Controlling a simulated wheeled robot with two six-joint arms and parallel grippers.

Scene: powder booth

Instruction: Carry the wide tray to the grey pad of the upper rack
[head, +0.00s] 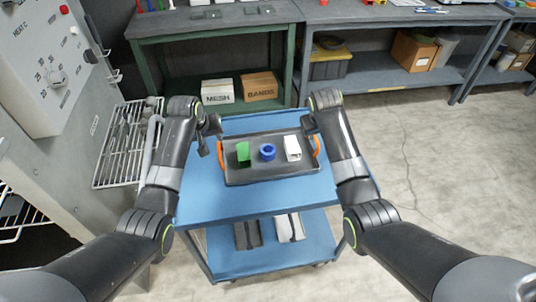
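The wide tray (262,177) is dark and lies flat on the top of a blue cart (215,205). It has an orange handle at its left end (221,158) and another at its right end (317,148). A green part (243,153), a blue ring-like part (267,152) and a white part (292,149) stand in it. My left gripper (210,138) is just above the left handle, with its fingers apart. My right gripper (309,125) is near the right handle, its fingers partly hidden by my arm. An upper wire rack (103,172) is at the left; I cannot make out its grey pad clearly.
A grey cabinet with dials (50,75) stands at the left, with a lower wire rack (15,222) below. Workbenches (215,20) with boxes underneath line the back. The cart's lower shelf (230,262) holds two items. The floor at right (450,170) is clear.

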